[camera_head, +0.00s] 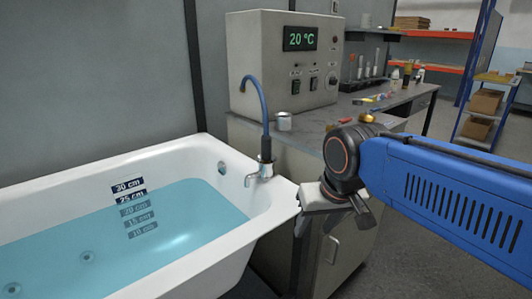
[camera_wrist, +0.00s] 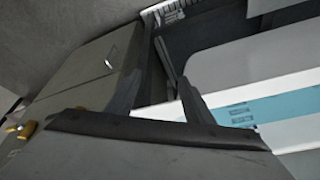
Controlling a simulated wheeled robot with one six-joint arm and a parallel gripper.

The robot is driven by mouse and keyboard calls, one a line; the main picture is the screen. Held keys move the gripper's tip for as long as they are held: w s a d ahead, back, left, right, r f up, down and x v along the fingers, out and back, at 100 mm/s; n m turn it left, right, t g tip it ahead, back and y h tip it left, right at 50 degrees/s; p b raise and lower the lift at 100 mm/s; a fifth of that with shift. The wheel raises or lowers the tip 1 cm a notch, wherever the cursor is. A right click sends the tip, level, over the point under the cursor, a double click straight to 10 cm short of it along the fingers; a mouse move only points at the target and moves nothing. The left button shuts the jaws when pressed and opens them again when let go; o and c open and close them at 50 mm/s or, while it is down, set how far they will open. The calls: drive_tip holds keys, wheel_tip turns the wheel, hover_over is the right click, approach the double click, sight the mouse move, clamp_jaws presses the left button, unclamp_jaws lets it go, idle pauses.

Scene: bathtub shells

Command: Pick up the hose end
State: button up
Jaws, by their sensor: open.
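A blue hose (camera_head: 265,103) arcs up from a dark fitting behind the chrome tap (camera_head: 261,172) at the bathtub's right end. Its free-looking end (camera_head: 243,87) bends down in front of the grey control box. My gripper (camera_head: 333,217) is beside the tub's right corner, to the right of and lower than the hose, and apart from it. In the wrist view my gripper (camera_wrist: 162,100) shows two dark fingers spread apart with nothing between them. I cannot make out the hose in the wrist view.
The white bathtub (camera_head: 110,176) holds blue water and has depth labels on its wall. The control box (camera_head: 275,75) reads 20 °C. Small tools and bottles lie farther back.

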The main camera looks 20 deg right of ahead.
drive_tip(key=w+r+m+g, duration=0.2)
drive_tip(key=w+r+m, duration=0.5)
drive_tip(key=w+r, duration=0.85)
wheel_tip(320, 180, up, 9)
drive_tip(key=m+g, duration=0.2)
drive_tip(key=m, duration=0.6)
hover_over(267, 149)
drive_tip(key=w+d, duration=0.1)
drive_tip(key=w, duration=0.1)
wheel_tip(267, 149, down, 12)
drive_tip(key=shift+d+f, duration=0.1)
drive_tip(key=shift+f, duration=0.1)
drive_tip(key=shift+s+a+f, duration=0.1)
drive_tip(key=shift+a+f, duration=0.05)
drive_tip(key=shift+f, duration=1.2)
drive_tip(key=shift+s+a+f, duration=0.1)
drive_tip(key=shift+a+f, duration=0.05)
drive_tip(key=shift+f, duration=1.15)
clamp_jaws()
